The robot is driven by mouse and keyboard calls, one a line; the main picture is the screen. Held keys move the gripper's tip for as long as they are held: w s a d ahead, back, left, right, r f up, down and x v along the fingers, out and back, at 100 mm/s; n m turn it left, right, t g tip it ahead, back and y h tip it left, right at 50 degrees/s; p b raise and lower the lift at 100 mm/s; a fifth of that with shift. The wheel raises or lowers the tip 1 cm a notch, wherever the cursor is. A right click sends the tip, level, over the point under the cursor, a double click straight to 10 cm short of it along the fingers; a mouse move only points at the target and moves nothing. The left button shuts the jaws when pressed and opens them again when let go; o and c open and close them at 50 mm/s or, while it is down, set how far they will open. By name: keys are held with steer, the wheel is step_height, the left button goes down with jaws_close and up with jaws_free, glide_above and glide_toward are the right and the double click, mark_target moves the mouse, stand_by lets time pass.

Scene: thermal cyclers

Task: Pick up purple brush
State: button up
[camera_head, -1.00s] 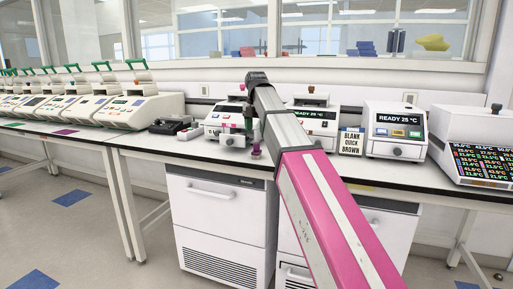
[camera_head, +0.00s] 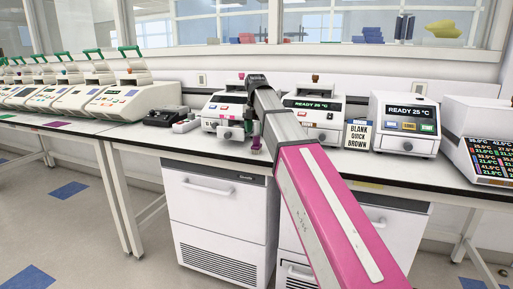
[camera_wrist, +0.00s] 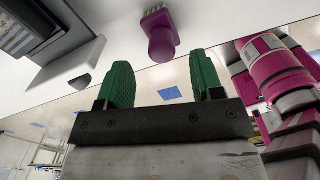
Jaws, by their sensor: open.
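The purple brush (camera_wrist: 161,38) shows at the top of the wrist view, with its pale bristles away from me and its rounded end towards my gripper. My gripper (camera_wrist: 163,84) has two green fingertips spread wide apart with nothing between them. The brush lies just beyond the tips, roughly centred between them and apart from both. In the head view the brush (camera_head: 256,143) is a small purple shape on the bench, partly behind my arm. My gripper is mostly hidden there.
White thermal cyclers (camera_head: 404,124) stand along the bench (camera_head: 340,168), some close behind the brush. A small sign (camera_head: 358,134) and a dark tube rack (camera_head: 152,114) stand on it too. A pale machine with a dark panel (camera_wrist: 38,35) is at upper left in the wrist view.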

mark_target(256, 136)
steer(key=shift+d+f, duration=0.1)
steer(key=shift+f, duration=2.3)
steer(key=c, duration=1)
steer(key=shift+r, duration=0.2)
